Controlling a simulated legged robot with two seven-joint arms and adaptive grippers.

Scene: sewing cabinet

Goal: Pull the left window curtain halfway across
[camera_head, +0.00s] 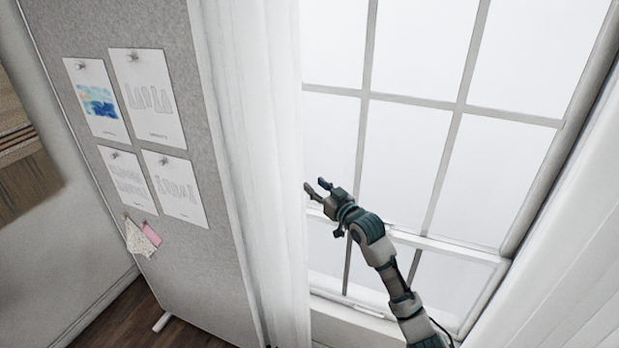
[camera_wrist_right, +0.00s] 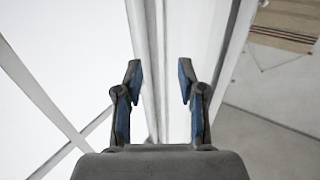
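The left window curtain (camera_head: 262,150) is white and hangs in vertical folds along the left side of the window (camera_head: 405,135). My right gripper (camera_head: 315,189) is in front of the window, with its fingertips close to the curtain's right edge in the head view. In the right wrist view my right gripper (camera_wrist_right: 158,78) is open, with a gap between its two blue-padded fingers. The curtain (camera_wrist_right: 180,35) shows beyond and between the fingers in that view. I cannot tell whether a finger touches it. My left gripper is not in view.
A grey pinboard (camera_head: 215,255) with pinned papers stands left of the curtain. Another white curtain (camera_head: 575,270) hangs at the right side of the window. The window sill (camera_head: 350,318) runs below.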

